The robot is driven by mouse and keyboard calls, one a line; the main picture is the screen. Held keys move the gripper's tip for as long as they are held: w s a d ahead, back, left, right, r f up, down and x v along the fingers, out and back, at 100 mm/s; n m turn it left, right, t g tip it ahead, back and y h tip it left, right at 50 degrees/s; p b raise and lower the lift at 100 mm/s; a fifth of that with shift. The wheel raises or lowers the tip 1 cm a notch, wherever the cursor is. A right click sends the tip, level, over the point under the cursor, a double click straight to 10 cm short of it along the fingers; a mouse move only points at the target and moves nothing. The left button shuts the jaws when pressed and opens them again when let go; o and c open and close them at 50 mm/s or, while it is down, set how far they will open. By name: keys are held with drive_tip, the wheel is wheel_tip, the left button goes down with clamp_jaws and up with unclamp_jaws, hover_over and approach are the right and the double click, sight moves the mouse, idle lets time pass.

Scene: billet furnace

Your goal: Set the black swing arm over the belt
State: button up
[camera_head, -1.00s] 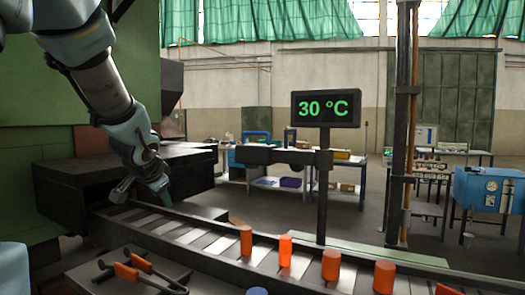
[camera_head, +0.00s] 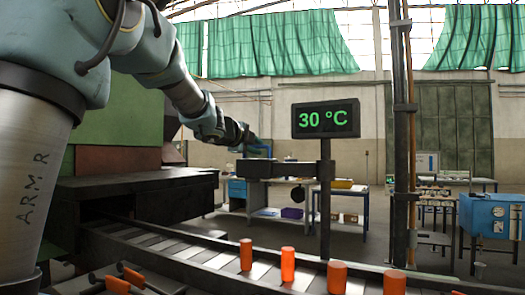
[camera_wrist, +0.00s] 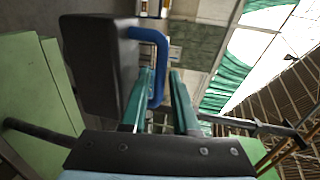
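The black swing arm (camera_head: 290,169) reaches left from the display post, with a thick black block at its free end. In the head view it points away to the left, behind the belt (camera_head: 190,250) and not above it. In the wrist view the black block (camera_wrist: 98,65) carries a bent blue handle (camera_wrist: 160,55). My gripper (camera_wrist: 162,75) has its two teal fingers apart, with the handle between them; contact is unclear. In the head view my gripper (camera_head: 257,150) is at the block's upper side, and the handle is hidden there.
Several orange billets (camera_head: 288,264) stand on the belt. The display (camera_head: 326,119) reads 30 °C on its post (camera_head: 325,205). A dark furnace mouth (camera_head: 130,195) is at the left, a column (camera_head: 402,130) at the right. Orange-handled tools (camera_head: 115,284) lie in front.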

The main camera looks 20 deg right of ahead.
drive_tip(key=shift+x, duration=2.2)
clamp_jaws()
drive_tip(key=shift+f, duration=0.1)
